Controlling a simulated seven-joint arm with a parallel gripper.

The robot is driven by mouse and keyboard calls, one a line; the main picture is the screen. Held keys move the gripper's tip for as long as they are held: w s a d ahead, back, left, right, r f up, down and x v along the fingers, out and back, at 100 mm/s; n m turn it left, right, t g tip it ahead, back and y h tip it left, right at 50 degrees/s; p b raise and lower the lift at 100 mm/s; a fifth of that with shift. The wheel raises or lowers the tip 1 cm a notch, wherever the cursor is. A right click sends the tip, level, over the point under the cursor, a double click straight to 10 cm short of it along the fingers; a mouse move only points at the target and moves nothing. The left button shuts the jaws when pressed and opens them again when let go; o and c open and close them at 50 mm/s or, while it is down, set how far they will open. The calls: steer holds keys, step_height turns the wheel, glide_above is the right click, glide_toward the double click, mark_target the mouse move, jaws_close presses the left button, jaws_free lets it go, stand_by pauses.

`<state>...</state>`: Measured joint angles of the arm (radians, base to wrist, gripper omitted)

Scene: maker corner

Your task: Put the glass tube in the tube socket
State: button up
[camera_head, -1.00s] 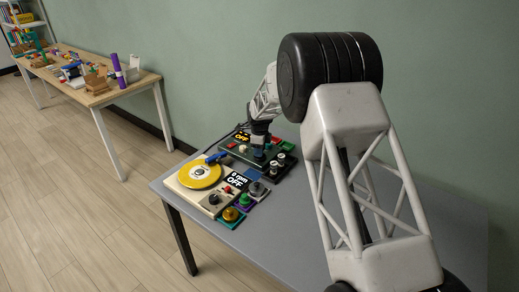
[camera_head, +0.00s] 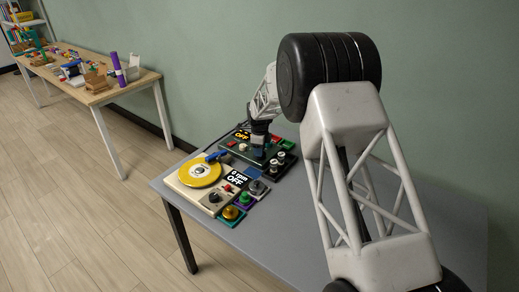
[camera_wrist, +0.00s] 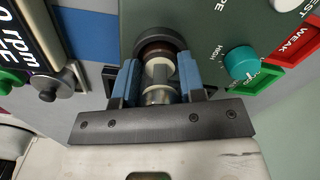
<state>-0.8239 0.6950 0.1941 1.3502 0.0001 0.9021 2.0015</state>
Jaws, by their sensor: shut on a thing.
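My gripper (camera_wrist: 160,85) has its two blue-padded fingers shut on the glass tube (camera_wrist: 157,94), a short clear and metallic piece with a pale band. The far end of the tube lines up with the round dark socket (camera_wrist: 174,38) on the green panel in the wrist view. I cannot tell how deep the tube sits in the socket. In the head view my gripper (camera_head: 258,151) is low over the green tester (camera_head: 235,151), and it hides the tube and socket there.
A teal knob (camera_wrist: 241,63) and a red WEAK button (camera_wrist: 295,47) are close on the right in the wrist view. A cream turntable with a yellow disc (camera_head: 200,173) is left of the tester. The grey table (camera_head: 290,225) is bare toward the front.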

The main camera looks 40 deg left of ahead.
steer(key=shift+f, duration=0.1)
steer(key=o, duration=1)
steer(key=shift+r, duration=3.45)
